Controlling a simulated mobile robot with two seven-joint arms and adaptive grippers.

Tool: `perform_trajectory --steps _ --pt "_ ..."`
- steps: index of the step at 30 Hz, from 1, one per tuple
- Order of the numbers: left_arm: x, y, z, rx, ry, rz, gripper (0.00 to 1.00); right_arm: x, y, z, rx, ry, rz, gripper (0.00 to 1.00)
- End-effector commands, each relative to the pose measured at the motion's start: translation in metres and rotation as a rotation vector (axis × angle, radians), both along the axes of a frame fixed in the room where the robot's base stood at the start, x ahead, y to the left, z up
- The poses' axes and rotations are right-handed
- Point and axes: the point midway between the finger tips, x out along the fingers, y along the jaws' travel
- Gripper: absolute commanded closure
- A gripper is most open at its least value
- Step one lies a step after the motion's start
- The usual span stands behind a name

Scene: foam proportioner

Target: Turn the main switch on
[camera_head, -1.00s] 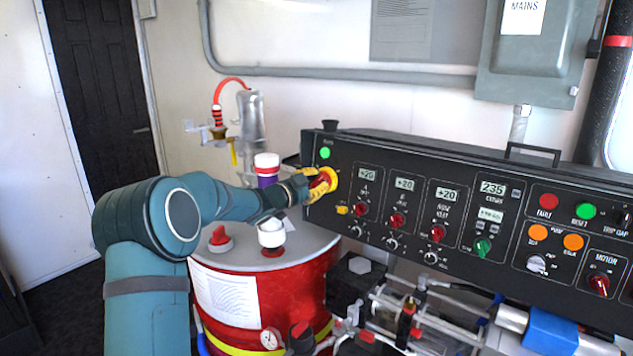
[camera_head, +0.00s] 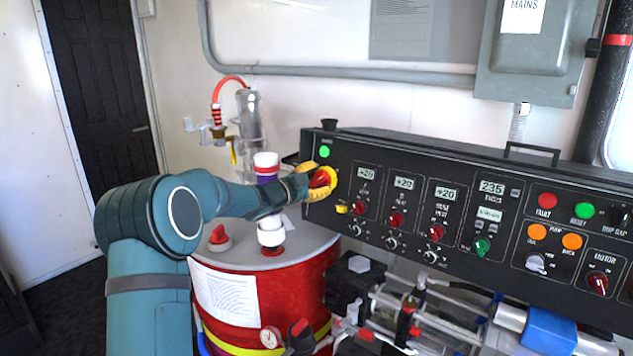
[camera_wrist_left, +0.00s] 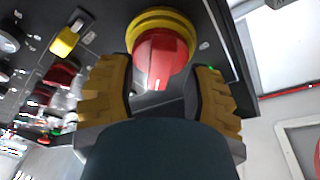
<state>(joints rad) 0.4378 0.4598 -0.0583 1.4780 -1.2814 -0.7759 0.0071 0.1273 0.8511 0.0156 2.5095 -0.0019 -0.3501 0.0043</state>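The main switch is a red rotary knob on a round yellow plate (camera_head: 332,180), at the left end of the black control panel. It also shows in the left wrist view as a red knob (camera_wrist_left: 160,58), with its plate above and around it. My left gripper (camera_head: 313,181) is at the switch, its yellow-padded fingers open. In the left wrist view the fingers (camera_wrist_left: 163,82) lie apart on either side of the knob's lower part, with gaps visible. My right gripper is out of view.
The black panel (camera_head: 400,155) carries a green light (camera_head: 324,151) above the switch and several smaller knobs to the right. A yellow square button (camera_wrist_left: 64,42) lies close to my fingers. A red drum (camera_head: 270,295) with caps stands below my left arm.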

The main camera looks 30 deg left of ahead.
Motion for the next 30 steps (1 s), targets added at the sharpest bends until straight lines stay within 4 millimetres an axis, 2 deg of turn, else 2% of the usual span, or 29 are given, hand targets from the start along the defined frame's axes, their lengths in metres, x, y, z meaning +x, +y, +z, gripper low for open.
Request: perform_trajectory --steps 11,14,24,30 --pt "-0.006 0.003 -0.002 -0.001 0.005 0.001 0.50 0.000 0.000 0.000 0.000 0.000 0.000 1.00" --pt "-0.019 0.007 -0.002 0.000 0.005 0.004 0.50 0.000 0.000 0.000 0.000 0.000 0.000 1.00" --pt "-0.084 0.024 -0.001 0.000 0.003 0.004 0.50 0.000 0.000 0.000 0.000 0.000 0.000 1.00" --pt "-0.109 0.030 -0.001 0.001 0.003 0.001 0.50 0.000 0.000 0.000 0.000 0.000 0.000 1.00"
